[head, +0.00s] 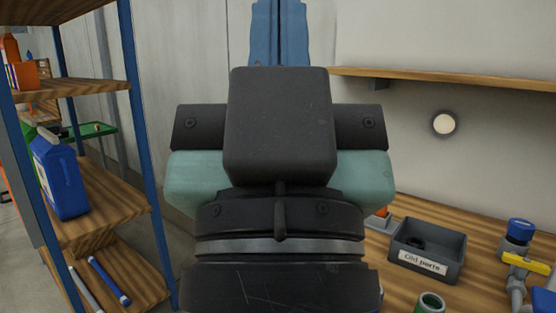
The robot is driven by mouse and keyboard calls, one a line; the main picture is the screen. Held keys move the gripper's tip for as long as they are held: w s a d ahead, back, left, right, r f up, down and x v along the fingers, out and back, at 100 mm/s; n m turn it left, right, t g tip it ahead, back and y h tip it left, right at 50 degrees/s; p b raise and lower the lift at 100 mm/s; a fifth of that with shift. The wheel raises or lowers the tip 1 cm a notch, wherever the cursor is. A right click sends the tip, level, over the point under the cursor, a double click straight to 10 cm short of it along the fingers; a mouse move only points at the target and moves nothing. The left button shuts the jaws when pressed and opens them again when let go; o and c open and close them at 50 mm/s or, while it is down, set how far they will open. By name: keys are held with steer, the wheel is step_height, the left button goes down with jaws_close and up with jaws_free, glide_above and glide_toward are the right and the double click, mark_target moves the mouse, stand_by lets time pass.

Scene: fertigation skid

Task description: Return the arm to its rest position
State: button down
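My arm's end fills the middle of the head view, close to the camera. I see the back of my gripper (280,150), with a black block in front, dark side pieces and teal parts to the left and right. A black wrist section with a grey band lies below it. The fingers are hidden behind this body, so I cannot see whether they are open or hold anything.
At left, a shelf rack (112,195) with blue posts holds a blue carton (60,175) and other items. At right, a wooden bench (390,270) carries a grey "Old parts" bin (427,250) and a blue-and-yellow fitting (520,245). A wall shelf (450,77) runs above.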

step_height(320, 180, up, 20)
steer(key=p, duration=1.8)
steer(key=shift+r, duration=0.2)
